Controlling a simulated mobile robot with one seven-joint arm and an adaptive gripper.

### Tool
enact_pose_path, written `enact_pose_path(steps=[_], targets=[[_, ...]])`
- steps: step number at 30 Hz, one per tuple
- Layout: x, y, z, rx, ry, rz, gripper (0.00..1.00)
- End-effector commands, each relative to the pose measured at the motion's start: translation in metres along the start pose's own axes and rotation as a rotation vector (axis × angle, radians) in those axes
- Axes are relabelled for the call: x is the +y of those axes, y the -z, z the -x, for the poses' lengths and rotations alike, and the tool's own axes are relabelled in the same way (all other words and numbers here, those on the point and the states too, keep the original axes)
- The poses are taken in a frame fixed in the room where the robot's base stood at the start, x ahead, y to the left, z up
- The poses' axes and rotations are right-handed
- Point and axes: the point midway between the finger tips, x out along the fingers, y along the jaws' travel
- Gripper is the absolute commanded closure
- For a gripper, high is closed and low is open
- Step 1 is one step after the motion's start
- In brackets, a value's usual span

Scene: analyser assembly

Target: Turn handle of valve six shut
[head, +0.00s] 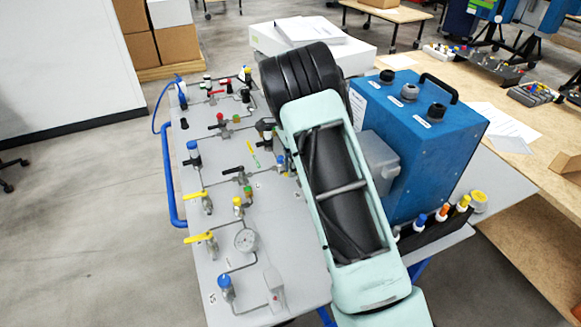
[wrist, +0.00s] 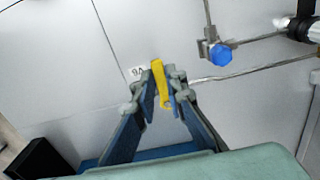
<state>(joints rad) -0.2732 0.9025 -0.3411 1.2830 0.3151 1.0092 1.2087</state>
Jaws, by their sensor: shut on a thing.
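In the wrist view my gripper (wrist: 160,90) is shut on a slim yellow handle (wrist: 158,72), which stands between its two fingertips. A small label (wrist: 137,72) beside the handle appears upside down and seems to read V6. The valve body under the handle is hidden by the fingers. In the head view my arm covers the gripper and the gripped handle, so neither can be made out there.
In the wrist view a blue knob (wrist: 220,55) on a metal pipe sits right of the fingers. In the head view the grey panel (head: 225,180) carries several valves, a gauge (head: 246,240) and yellow handles (head: 200,238). A blue box (head: 440,140) stands right of my arm.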

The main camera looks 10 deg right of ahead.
Motion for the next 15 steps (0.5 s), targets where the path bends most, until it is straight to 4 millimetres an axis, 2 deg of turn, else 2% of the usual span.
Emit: enact_pose_path(steps=[2, 3, 8, 15], targets=[[-0.0017, 0.0011, 0.0017, 0.002, 0.006, -0.002, 1.0], [-0.0017, 0.001, 0.0018, 0.002, 0.006, -0.002, 0.88], [-0.0013, 0.0008, 0.0014, 0.001, 0.005, -0.001, 0.71], [-0.0006, 0.0004, 0.0008, 0.0, 0.002, 0.0, 0.71]])
